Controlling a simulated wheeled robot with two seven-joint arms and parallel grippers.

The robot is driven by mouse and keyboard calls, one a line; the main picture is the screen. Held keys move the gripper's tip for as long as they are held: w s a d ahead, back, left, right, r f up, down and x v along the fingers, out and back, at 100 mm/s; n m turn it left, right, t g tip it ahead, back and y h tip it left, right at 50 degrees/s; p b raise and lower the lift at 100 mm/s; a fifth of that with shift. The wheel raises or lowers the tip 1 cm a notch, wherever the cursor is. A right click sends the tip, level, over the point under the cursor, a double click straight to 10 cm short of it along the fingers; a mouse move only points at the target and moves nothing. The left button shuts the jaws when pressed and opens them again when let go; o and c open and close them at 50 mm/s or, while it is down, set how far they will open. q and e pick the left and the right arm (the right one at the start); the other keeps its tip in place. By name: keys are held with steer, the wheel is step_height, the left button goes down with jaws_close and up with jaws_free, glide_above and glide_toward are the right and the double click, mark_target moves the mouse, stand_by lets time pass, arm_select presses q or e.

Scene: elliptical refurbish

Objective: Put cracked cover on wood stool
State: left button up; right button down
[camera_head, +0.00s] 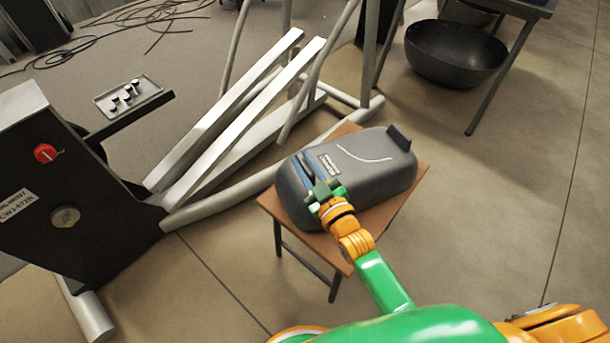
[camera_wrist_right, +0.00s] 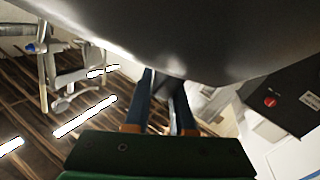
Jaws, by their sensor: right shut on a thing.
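The cracked cover (camera_head: 365,170) is a dark grey rounded shell with a pale crack line and a small label on top. In the head view it is over the wood stool (camera_head: 415,190), a brown square top on dark legs. I cannot tell whether it rests on the top or is held just above it. My right gripper (camera_head: 322,190) is at the cover's near left end, shut on it. In the right wrist view, the cover (camera_wrist_right: 200,35) fills the upper part and the gripper's fingers (camera_wrist_right: 168,100) reach to its edge. My left gripper is not in view.
The elliptical machine's pale rails (camera_head: 250,110) and frame stand behind and left of the stool. A black housing (camera_head: 70,190) with a red knob is at left, beside a small parts tray (camera_head: 128,95). A black bowl (camera_head: 455,53) is by a table at back right. Floor at right is clear.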

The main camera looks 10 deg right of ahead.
step_height(320, 180, down, 3)
steer(key=shift+w+f+b, duration=0.15)
steer(key=shift+f+b, duration=0.05)
steer(key=shift+b, duration=0.55)
steer(key=c, duration=0.7)
jaws_free()
steer(key=shift+f, duration=0.25)
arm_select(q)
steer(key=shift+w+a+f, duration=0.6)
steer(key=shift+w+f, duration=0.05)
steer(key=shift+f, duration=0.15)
arm_select(e)
steer(key=shift+r, duration=0.15)
steer(key=shift+s+d, duration=0.1)
steer(key=shift+s, duration=0.25)
arm_select(q)
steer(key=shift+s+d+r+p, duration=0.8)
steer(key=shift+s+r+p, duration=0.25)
steer(key=shift+p, duration=0.15)
arm_select(e)
steer(key=v, duration=1.1)
steer(key=shift+s+d+r, duration=0.15)
steer(key=shift+s, duration=0.05)
